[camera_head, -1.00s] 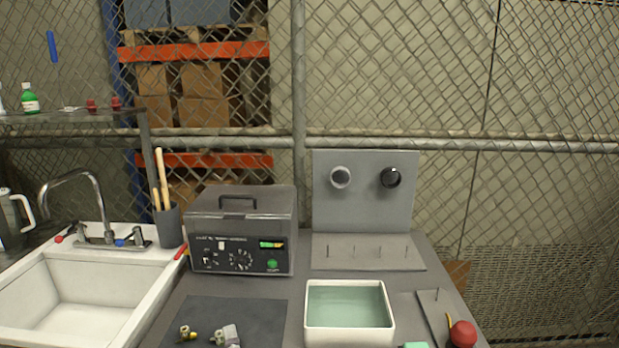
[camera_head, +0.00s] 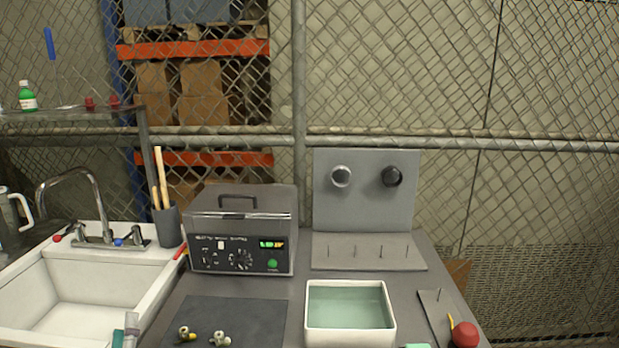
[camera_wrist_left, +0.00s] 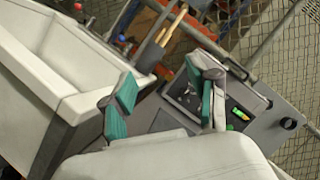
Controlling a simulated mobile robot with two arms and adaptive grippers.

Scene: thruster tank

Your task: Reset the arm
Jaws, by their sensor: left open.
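My left gripper (camera_head: 125,336) shows only by its fingertips at the bottom edge of the head view, in front of the sink's right side. In the left wrist view the left gripper (camera_wrist_left: 162,102) has its two teal-padded fingers spread wide, with nothing between them. Two small metal fittings (camera_head: 186,334) (camera_head: 220,339) lie on the dark mat (camera_head: 240,314), to the right of the gripper and apart from it. My right gripper is not in view.
A white sink (camera_head: 75,300) is at the left. A grey ultrasonic-type machine (camera_head: 240,232) stands behind the mat. A liquid-filled white tub (camera_head: 387,334), a pegged plate (camera_head: 368,253) and a red ball-like thing (camera_head: 465,334) are to the right. A small green patch shows at the bottom edge.

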